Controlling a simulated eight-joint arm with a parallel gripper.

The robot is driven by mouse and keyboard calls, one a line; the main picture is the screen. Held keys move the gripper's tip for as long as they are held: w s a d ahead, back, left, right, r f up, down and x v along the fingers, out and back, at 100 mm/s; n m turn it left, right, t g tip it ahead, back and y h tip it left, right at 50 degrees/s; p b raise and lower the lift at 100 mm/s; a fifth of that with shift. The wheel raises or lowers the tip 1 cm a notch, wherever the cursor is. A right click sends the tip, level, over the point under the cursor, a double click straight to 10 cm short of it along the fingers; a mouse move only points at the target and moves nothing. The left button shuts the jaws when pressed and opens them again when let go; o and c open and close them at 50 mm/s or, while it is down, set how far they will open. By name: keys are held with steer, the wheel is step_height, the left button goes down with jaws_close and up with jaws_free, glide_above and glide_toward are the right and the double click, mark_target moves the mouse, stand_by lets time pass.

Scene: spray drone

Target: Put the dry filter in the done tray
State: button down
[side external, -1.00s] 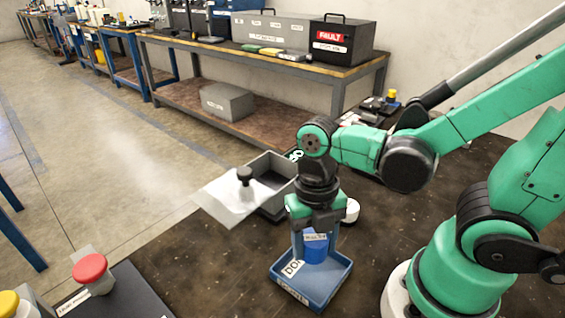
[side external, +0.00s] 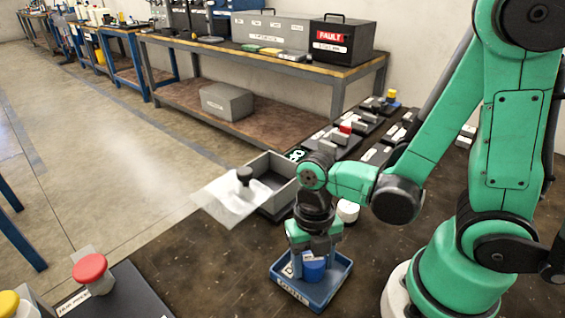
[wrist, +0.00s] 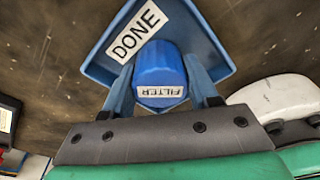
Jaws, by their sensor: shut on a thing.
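The dry filter is a blue cylinder (side external: 314,271) with a white label reading FILTER, which also shows in the wrist view (wrist: 160,70). My gripper (side external: 313,262) points down over the blue done tray (side external: 322,300), and its two fingers are shut on the filter. The filter is upright, low within the tray's walls. I cannot tell whether its base touches the tray floor. The wrist view shows the fingers on both sides of the filter, with the tray and its DONE label (wrist: 136,32) around and beyond it.
A grey open box (side external: 272,170) with a pale sheet and black knob stands behind the tray. A white rounded object (side external: 348,211) is close behind my gripper. A red button (side external: 90,268) sits at front left. Several labelled blocks lie at the back right.

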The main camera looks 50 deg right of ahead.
steer(key=shift+c, duration=1.2)
jaws_free()
steer(key=shift+r, duration=0.1)
step_height(320, 180, up, 12)
steer(key=w+f, duration=0.1)
steer(key=w+d+m+t, duration=0.2)
steer(key=w+m+t, duration=0.1)
steer(key=m, duration=1.1)
steer(key=w+d+r+m+t, duration=0.1)
steer(key=w+d+m+t, duration=0.2)
steer(key=m, duration=1.2)
steer(key=shift+w+r+t+h, duration=0.25)
steer(key=shift+w+t+h, duration=0.15)
steer(key=shift+t, duration=0.8)
